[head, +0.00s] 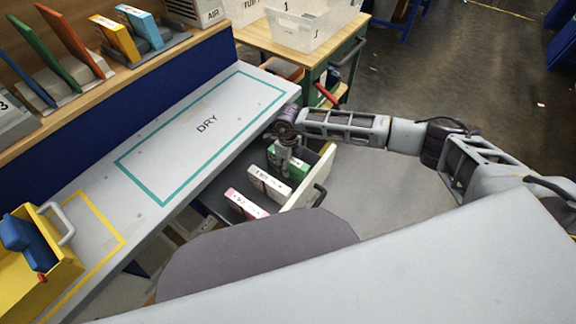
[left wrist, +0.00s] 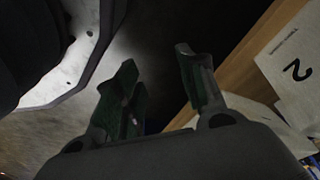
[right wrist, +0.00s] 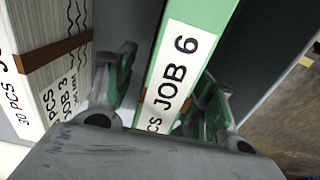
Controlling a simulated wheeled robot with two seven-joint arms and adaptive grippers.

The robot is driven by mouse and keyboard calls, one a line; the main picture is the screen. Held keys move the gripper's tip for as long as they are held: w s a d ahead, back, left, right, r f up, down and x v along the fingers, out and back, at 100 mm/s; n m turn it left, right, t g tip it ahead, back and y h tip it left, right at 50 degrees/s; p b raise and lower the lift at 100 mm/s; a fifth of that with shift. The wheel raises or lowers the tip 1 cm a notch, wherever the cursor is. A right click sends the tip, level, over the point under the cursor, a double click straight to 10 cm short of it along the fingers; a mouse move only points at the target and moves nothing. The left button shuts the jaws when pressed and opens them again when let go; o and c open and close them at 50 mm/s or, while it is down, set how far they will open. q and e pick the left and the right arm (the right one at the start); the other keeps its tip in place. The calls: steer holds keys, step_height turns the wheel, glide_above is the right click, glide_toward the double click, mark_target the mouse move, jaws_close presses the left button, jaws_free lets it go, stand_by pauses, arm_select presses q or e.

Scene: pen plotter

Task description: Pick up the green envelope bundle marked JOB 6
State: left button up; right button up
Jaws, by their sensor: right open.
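The green envelope bundle (head: 298,168) stands in an open drawer (head: 325,160) under the bench. Its white label reading JOB 6 shows in the right wrist view (right wrist: 172,78). My right gripper (head: 285,158) points down over the bundle. In the right wrist view my right gripper (right wrist: 160,85) is open, with one finger on each side of the bundle's top; I cannot tell whether they touch it. My left gripper (left wrist: 157,65) shows only in the left wrist view, open and empty, away from the drawer.
A white bundle (head: 268,184) marked JOB 3 (right wrist: 55,85) and a pink bundle (head: 246,204) stand beside the green one in the drawer. A yellow caddy (head: 50,275) stands at the bench's left end.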

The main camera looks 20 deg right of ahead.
steer(key=shift+f, duration=0.55)
arm_select(q)
steer(key=shift+w+d+r, duration=0.15)
steer(key=shift+w+r, duration=0.3)
arm_select(e)
jaws_close()
arm_select(q)
steer(key=shift+s, duration=0.1)
arm_select(e)
steer(key=shift+w+r, duration=0.1)
